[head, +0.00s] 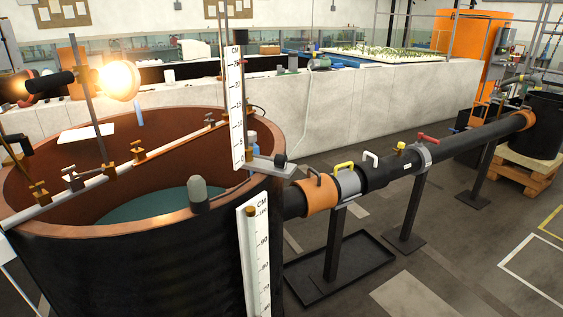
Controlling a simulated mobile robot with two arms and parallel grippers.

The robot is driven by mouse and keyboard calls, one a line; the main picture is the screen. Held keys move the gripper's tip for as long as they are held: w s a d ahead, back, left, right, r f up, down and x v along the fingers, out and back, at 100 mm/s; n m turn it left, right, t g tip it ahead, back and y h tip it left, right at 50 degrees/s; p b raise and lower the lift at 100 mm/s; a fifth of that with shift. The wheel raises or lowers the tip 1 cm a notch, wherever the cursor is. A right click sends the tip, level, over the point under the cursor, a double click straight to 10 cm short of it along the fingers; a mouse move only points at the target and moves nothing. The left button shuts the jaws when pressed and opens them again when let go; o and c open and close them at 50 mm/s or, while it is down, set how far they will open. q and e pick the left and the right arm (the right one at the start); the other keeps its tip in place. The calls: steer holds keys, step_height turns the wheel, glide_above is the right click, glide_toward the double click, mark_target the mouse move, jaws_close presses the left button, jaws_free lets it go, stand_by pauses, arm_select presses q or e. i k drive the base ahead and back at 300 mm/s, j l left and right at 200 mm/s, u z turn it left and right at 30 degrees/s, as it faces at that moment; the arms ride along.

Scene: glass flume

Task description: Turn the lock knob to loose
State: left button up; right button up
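I cannot tell for certain which part is the lock knob. A vertical CM scale (235,105) stands at the rim of the large round tank (110,265). A grey block (272,168) with a small dark knob-like part (281,160) sits at its foot. A second CM scale (256,265) is on the tank's outer side, with a small brass piece (250,211) at its top. A yellow knob (400,147) and a red handle (428,138) sit on the pipe. The setting of any knob is too small to read. Neither of my grippers shows.
A dark pipe (465,137) on posts runs from the tank to a black barrel (541,125) on a wooden pallet (527,172). A lit lamp (119,80) and clamp rods stand over the tank. A black floor tray (340,268) lies under the pipe. Floor at the lower right is clear.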

mark_target(280, 161)
steer(key=u, duration=0.45)
steer(key=i+l+u, duration=0.1)
steer(key=u, duration=0.35)
steer(key=l+u, duration=0.15)
steer(key=u, duration=0.25)
steer(key=l+u, duration=0.1)
steer(key=u, duration=0.35)
steer(key=l+u, duration=0.25)
steer(key=l, duration=0.2)
steer(key=l+u, duration=0.2)
steer(key=l, duration=0.25)
steer(key=k+l+u, duration=0.1)
steer(key=l+u, duration=0.15)
steer(key=l, duration=0.15)
steer(key=k+l+u, duration=0.2)
steer(key=l, duration=0.25)
steer(key=l+u, duration=0.25)
steer(key=l, duration=0.15)
steer(key=k+l+u, duration=0.2)
steer(key=l, duration=0.2)
steer(key=k+l+u, duration=0.25)
steer(key=i+l, duration=0.05)
steer(key=l, duration=0.05)
